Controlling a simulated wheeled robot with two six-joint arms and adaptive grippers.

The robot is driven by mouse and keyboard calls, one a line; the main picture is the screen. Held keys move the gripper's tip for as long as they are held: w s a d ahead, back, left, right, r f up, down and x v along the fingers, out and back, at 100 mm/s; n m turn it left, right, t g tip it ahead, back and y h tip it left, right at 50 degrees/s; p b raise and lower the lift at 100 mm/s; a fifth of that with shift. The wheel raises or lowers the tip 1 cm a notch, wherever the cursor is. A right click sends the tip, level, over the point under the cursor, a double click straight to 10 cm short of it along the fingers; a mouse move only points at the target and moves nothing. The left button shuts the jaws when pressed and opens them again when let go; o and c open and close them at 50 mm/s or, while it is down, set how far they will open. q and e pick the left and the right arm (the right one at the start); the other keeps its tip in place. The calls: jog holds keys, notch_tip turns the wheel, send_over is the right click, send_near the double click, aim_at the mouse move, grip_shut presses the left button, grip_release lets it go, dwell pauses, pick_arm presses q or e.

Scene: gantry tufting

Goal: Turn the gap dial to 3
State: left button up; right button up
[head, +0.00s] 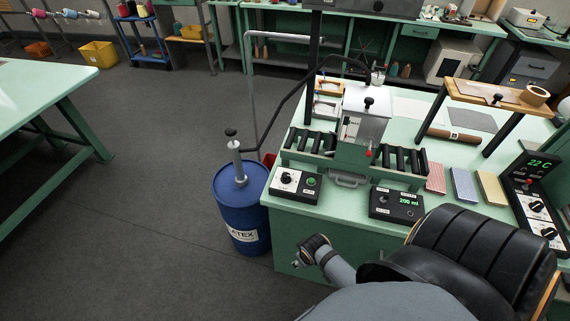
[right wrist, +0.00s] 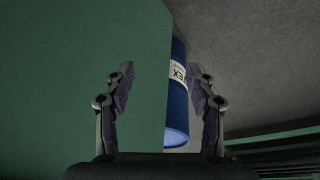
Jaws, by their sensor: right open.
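Several dials show on the green bench in the head view, and their labels are too small to read, so I cannot tell which is the gap dial. One white-faced dial (head: 285,178) sits on a black box beside a green button (head: 311,182). Two more white dials, an upper one (head: 536,206) and a lower one (head: 548,232), sit on the panel at the right. My right gripper (head: 303,256) is low in front of the bench, apart from the dials. In the right wrist view its fingers (right wrist: 162,82) are open and empty. My left gripper is out of view.
A blue latex drum (head: 240,215) stands at the bench's left end. A black box (head: 396,204) reads 200 ml. A roller machine (head: 362,125) stands behind the boxes. Colored sample pads (head: 463,185) lie on the bench (head: 340,215).

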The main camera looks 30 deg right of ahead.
notch_tip(320, 180, up, 8)
jog(key=w+f+m+p, duration=0.1)
jog(key=w+p, duration=0.1)
jog(key=w, duration=0.1)
pick_arm(q)
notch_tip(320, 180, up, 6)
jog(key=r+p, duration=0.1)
jog(key=p, duration=0.2)
pick_arm(e)
notch_tip(320, 180, up, 24)
jog(key=m+g+y, duration=0.1)
jog(key=m+g, duration=0.2)
jog(key=m, duration=1.6)
send_over(286, 175)
jog(key=shift+n, duration=0.3)
notch_tip(286, 175, down, 10)
jog(key=b, duration=1)
jog(key=shift+r, duration=0.1)
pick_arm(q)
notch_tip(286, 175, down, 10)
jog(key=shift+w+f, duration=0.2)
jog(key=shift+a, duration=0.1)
